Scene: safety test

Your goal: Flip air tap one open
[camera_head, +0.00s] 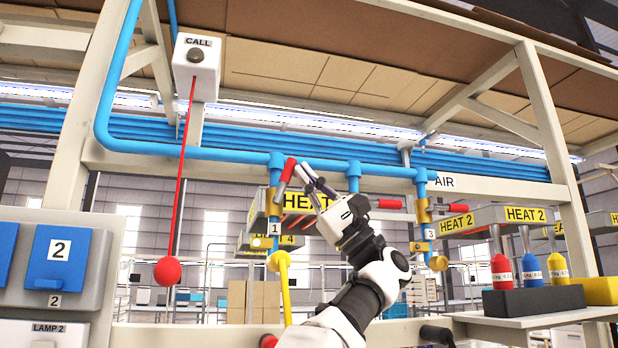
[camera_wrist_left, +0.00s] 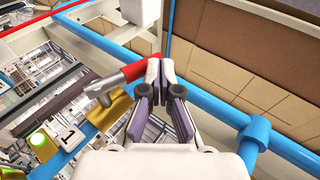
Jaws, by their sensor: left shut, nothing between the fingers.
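Air tap one is a brass valve (camera_head: 272,201) on a blue drop pipe with a "1" label (camera_head: 275,229). Its red lever (camera_head: 287,172) points steeply upward, leaning slightly right. My left gripper (camera_head: 298,171) is shut and empty, its fingertips just right of the lever. In the left wrist view the red lever (camera_wrist_left: 130,72) runs up to the left side of my closed fingers (camera_wrist_left: 166,68); I cannot tell if they touch. The brass body (camera_wrist_left: 108,112) and the "1" label (camera_wrist_left: 70,138) lie to the left there. My right gripper is not in view.
Tap two's red lever (camera_head: 389,204) and tap three's red lever (camera_head: 457,207) point sideways to the right. A horizontal blue pipe (camera_head: 225,154) runs above the taps. A yellow hose (camera_head: 284,285) hangs below tap one. A red call cord (camera_head: 181,170) with a ball hangs left.

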